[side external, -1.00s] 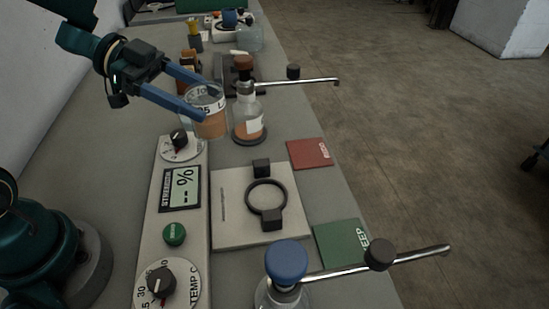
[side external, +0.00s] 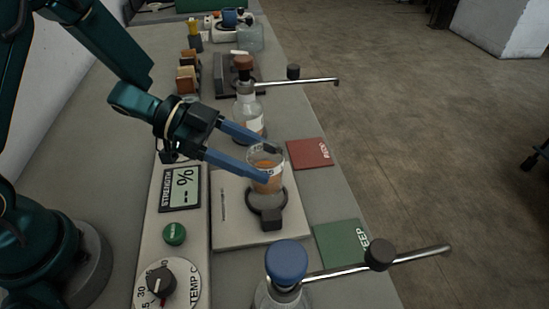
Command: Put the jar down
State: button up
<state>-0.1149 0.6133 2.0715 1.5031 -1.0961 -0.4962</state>
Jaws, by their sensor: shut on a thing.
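The jar (side external: 266,183) is a clear cup-like vessel with amber liquid and a printed label. It is over the black ring holder (side external: 252,207) on the pale square plate (side external: 230,225). Its lower end appears within or just above the ring; I cannot tell whether it touches the plate. My gripper (side external: 270,163) is shut on the jar, with one blue finger on each side near its upper part. The fingers hide part of the jar's rim and label.
A brown-topped bottle (side external: 249,118) stands just behind. A blue-capped bottle (side external: 287,262) with a metal side rod is in front. A red card (side external: 310,153) and a green card (side external: 342,244) lie right of the plate. A control panel (side external: 182,215) lies left.

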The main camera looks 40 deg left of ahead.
jog(key=shift+f, duration=1.75)
jog(key=shift+f, duration=0.15)
jog(key=o, duration=1.4)
